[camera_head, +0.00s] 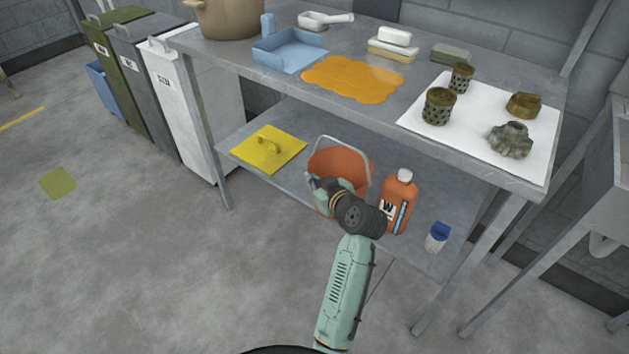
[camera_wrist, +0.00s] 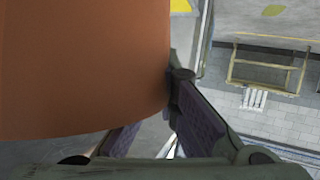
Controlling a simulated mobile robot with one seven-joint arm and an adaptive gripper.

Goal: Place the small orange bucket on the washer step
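The small orange bucket (camera_head: 340,160) stands on the lower shelf of the metal table, with its thin handle raised. My gripper (camera_head: 322,190) is at the bucket's near side and hides part of it. In the wrist view the bucket (camera_wrist: 80,65) fills the upper left. My gripper (camera_wrist: 155,110) shows its two fingers spread with a gap between them. The right fingertip is close against the bucket's edge, and the left fingertip is hidden behind the bucket. Whether the fingers touch it is unclear. I cannot identify a washer step in either view.
The tabletop (camera_head: 240,55) overhangs the shelf. Bins (camera_head: 195,110) stand at left. The floor at left is mostly clear.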

